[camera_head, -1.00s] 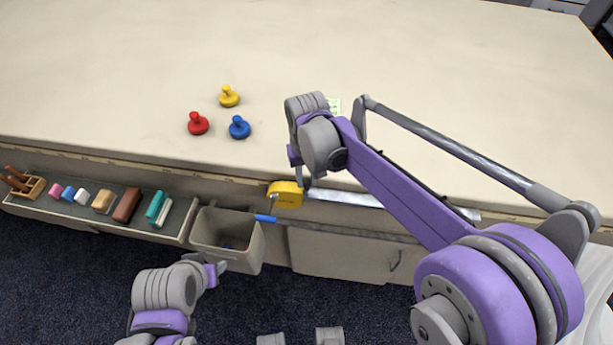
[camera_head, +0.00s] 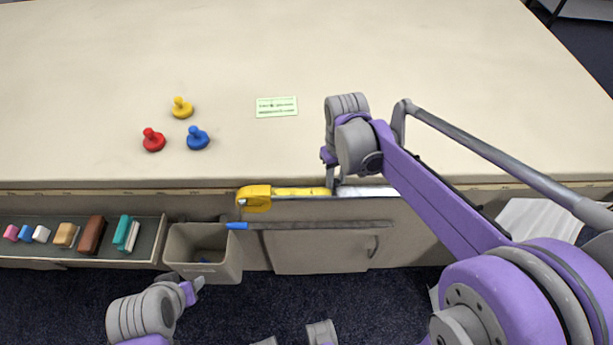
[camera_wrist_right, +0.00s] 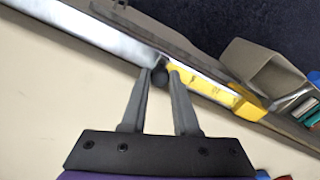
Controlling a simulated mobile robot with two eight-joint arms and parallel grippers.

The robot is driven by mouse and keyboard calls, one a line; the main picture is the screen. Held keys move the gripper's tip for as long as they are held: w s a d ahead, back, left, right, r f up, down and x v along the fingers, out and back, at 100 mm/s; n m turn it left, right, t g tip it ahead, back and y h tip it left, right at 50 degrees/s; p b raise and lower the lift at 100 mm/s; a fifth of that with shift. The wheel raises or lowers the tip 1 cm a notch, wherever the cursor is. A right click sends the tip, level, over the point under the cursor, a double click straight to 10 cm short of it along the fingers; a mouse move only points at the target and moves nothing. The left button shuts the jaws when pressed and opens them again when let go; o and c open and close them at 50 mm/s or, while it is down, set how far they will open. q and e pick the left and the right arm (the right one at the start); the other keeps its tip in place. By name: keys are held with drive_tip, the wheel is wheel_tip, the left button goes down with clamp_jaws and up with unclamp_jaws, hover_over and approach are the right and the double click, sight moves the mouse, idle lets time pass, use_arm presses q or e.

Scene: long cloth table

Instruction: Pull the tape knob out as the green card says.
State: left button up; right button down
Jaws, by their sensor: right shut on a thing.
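The yellow tape case (camera_head: 254,198) is at the table's front edge, left of my right gripper (camera_head: 334,184). A yellow tape strip (camera_head: 300,192) runs right from the case to the gripper, along a silver rail (camera_head: 368,192). In the wrist view my right gripper (camera_wrist_right: 159,72) is shut on the dark round tape knob (camera_wrist_right: 160,78), at the end of the yellow strip. The green card (camera_head: 276,107) lies flat on the table; its print is too small to read. My left gripper (camera_head: 195,289) is low, near the bin; its jaws are unclear.
Red (camera_head: 153,141), blue (camera_head: 198,139) and yellow (camera_head: 182,108) knobbed pieces stand on the table at left. A tray (camera_head: 150,242) of small blocks and a grey bin (camera_head: 212,266) are at the front. A blue-tipped rod (camera_head: 310,226) runs below the rail.

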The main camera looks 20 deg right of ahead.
sight(351, 191)
drive_tip(key=shift+s+d, duration=0.2)
drive_tip(key=shift+d, duration=0.55)
drive_tip(key=shift+s+d, duration=0.2)
drive_tip(key=shift+d, duration=0.5)
drive_tip(key=shift+s+d, duration=0.2)
drive_tip(key=shift+d, duration=0.55)
drive_tip(key=c, duration=0.9)
unclamp_jaws()
drive_tip(key=shift+r, duration=0.15)
wheel_tip(351, 191, up, 11)
drive_tip(key=shift+f+p, duration=0.2)
drive_tip(key=shift+p, duration=0.25)
